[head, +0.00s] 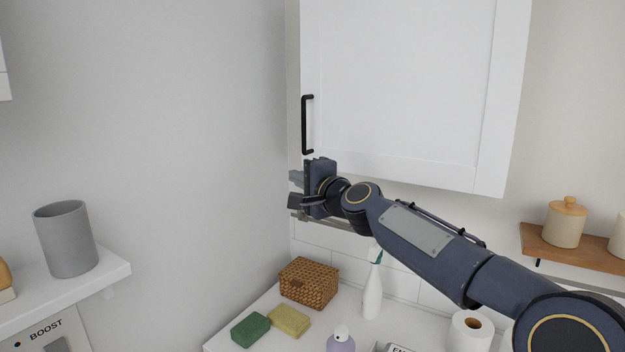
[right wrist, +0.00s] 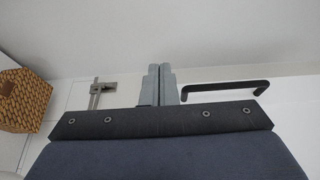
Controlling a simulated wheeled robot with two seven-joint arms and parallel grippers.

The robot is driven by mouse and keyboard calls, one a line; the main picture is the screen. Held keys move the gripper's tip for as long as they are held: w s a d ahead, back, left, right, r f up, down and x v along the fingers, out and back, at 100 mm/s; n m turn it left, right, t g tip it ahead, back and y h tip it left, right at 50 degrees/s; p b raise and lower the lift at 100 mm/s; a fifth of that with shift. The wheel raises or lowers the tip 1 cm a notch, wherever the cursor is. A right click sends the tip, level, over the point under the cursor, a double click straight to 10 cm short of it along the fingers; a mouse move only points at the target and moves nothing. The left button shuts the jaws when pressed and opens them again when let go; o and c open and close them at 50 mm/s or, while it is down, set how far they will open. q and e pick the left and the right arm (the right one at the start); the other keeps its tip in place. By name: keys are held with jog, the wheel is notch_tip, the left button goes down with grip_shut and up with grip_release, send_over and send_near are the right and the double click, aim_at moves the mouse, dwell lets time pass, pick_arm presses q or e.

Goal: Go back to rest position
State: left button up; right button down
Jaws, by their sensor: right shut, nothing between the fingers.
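My right arm reaches in from the lower right in the head view. Its gripper (head: 296,189) is just below the black bar handle (head: 307,125) of a white wall cabinet (head: 410,85). In the right wrist view the two grey fingers (right wrist: 160,82) lie together with nothing between them. The handle also shows there (right wrist: 225,88), to the right of the fingers and apart from them. My left gripper is not in view.
Below stands a white counter (head: 262,305) with a wicker basket (head: 309,283), green sponge (head: 250,329), yellow sponge (head: 289,320), spray bottle (head: 372,295) and paper roll (head: 470,332). A wooden shelf (head: 540,243) is at right. A grey cup (head: 65,240) stands on the left shelf.

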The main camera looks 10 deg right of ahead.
jog(key=s+d+f+n+g+h, duration=0.1)
jog(key=s+d+f+n+g, duration=0.2)
jog(key=s+f, duration=0.7)
jog(key=s+d+f+n+g+h, duration=0.1)
jog(key=s+d+f+n+g, duration=0.3)
jog(key=s+f, duration=0.6)
jog(key=s+d+f+n+g+h, duration=0.1)
jog(key=s+d+f+n+g, duration=0.2)
jog(key=s+f, duration=0.7)
jog(key=s+d+n, duration=0.1)
jog(key=s, duration=1.4)
jog(key=shift+s+d+g+h, duration=0.2)
jog(key=shift+s+g+h, duration=0.1)
jog(key=shift+g+h, duration=0.1)
